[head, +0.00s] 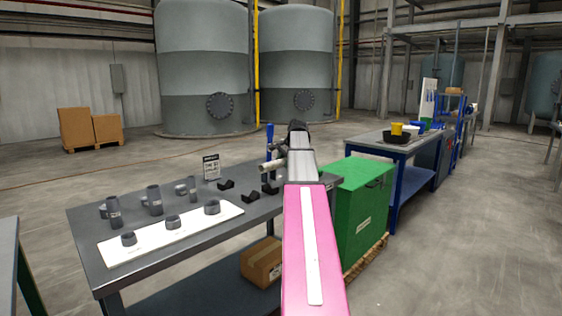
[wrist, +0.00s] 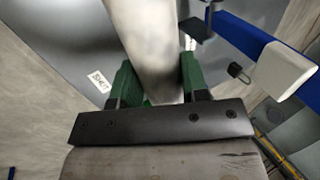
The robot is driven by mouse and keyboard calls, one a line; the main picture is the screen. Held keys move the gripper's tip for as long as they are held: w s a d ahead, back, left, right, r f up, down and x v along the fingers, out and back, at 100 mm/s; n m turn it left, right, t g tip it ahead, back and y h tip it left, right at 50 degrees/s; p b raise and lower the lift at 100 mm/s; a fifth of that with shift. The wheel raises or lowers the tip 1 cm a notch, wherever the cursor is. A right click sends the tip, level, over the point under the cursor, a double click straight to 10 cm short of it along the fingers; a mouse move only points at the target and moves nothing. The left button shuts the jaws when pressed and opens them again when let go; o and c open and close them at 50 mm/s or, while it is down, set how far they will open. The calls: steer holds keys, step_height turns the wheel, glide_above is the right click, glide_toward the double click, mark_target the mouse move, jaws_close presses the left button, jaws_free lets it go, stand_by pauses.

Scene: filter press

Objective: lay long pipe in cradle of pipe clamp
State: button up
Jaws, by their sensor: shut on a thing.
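My gripper (wrist: 157,75) shows its two green fingers in the wrist view, shut on the long pipe (wrist: 153,35), a pale grey tube running up between them. In the head view my arm hides most of the gripper; a pale pipe end (head: 271,165) sticks out left of the arm, above the table's far right end. The pipe clamp shows by its upright blue handle (head: 270,136) just behind the pipe end. Its cradle is hidden or too small to make out, so I cannot tell whether the pipe touches it.
The grey table (head: 85,247) carries a white board (head: 170,236) with short grey fittings, more fittings behind it, small black supports (head: 226,184) and a standing sign (head: 211,167). A green cabinet (head: 362,215) stands close to the right. A cardboard box (head: 261,262) sits underneath.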

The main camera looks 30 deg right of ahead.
steer(key=shift+f, duration=4.25)
steer(key=o, duration=1.1)
steer(key=v, duration=1)
steer(key=shift+s+d+r, duration=0.15)
steer(key=shift+r, duration=0.2)
steer(key=shift+s, duration=0.1)
